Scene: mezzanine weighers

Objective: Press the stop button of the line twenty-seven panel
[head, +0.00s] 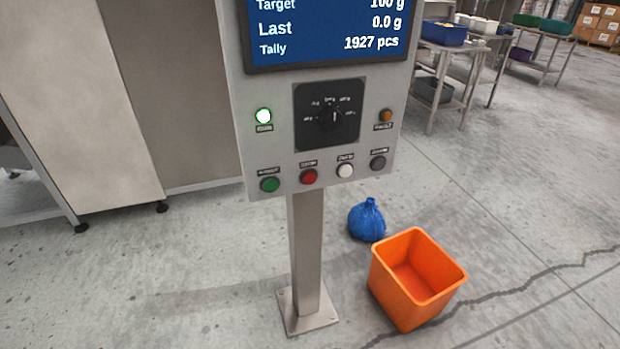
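A grey control panel (276,150) stands on a metal post in the middle of the head view. No line number is readable on the part that shows. Along its lower edge are a green button (270,185), a red button (309,177), a white button (345,170) and a dark grey button (378,163). Their small labels are too blurred to read surely. The blue screen (320,35) is cut off at the top. My gripper is not in view.
An orange bin (418,317) and a tied blue bag (367,221) are on the floor right of the post (307,250). A large grey cabinet (170,80) stands behind left. Steel tables (452,52) with tubs are at the back right. The floor left of the post is clear.

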